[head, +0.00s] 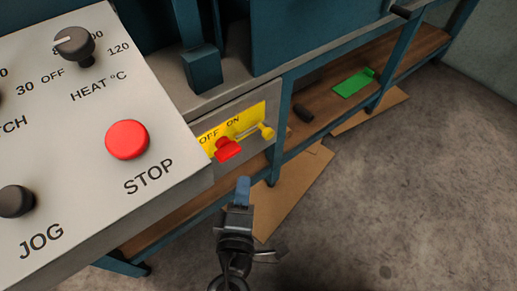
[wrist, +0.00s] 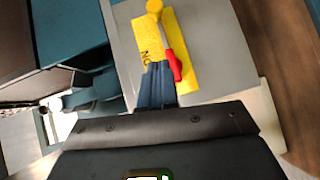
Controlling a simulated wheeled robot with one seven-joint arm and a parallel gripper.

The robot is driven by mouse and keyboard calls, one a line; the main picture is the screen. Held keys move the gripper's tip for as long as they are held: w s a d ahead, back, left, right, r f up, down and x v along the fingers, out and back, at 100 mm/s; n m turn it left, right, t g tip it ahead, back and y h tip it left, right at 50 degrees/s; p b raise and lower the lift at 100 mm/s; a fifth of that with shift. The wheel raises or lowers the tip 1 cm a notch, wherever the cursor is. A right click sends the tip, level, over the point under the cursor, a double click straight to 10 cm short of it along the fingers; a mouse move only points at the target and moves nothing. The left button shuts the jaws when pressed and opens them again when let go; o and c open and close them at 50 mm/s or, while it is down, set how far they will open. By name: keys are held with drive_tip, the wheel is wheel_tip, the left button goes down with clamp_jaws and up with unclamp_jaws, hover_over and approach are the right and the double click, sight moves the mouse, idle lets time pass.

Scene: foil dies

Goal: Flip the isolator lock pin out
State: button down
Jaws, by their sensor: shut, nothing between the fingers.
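The isolator has a yellow plate (head: 208,144) marked OFF and ON on a grey panel. A red handle (head: 228,149) sits at the plate's lower edge. A grey rod with a yellow knob (head: 266,131) lies at the plate's right end, and I take it for the lock pin. My gripper (head: 243,183), with blue fingers, is shut and empty, below the red handle in the head view. In the wrist view the fingers (wrist: 158,70) overlap the plate (wrist: 186,37) beside the red handle (wrist: 174,66); I cannot tell whether they touch. The yellow knob (wrist: 154,8) is beyond them.
A control panel (head: 100,214) with a red STOP button (head: 127,139) and black knobs fills the left. A teal frame leg (head: 277,160) stands right of the isolator. A wooden shelf (head: 335,112) holds a green item (head: 354,82). The floor at right is clear.

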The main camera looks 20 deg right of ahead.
drive_tip(key=b, duration=0.1)
approach(262, 130)
drive_tip(key=w+a, duration=0.2)
drive_tip(key=shift+w+d+f, duration=0.15)
drive_tip(key=shift+w+d, duration=0.4)
drive_tip(key=shift+d, duration=0.35)
drive_tip(key=shift+w+d+f, duration=0.2)
drive_tip(key=shift+w+d, duration=0.3)
drive_tip(key=shift+d, duration=0.4)
drive_tip(key=d, duration=0.1)
drive_tip(key=w+d, duration=0.1)
drive_tip(key=d, duration=0.1)
drive_tip(key=d+b, duration=0.1)
drive_tip(key=d, duration=0.1)
drive_tip(key=shift+w, duration=0.35)
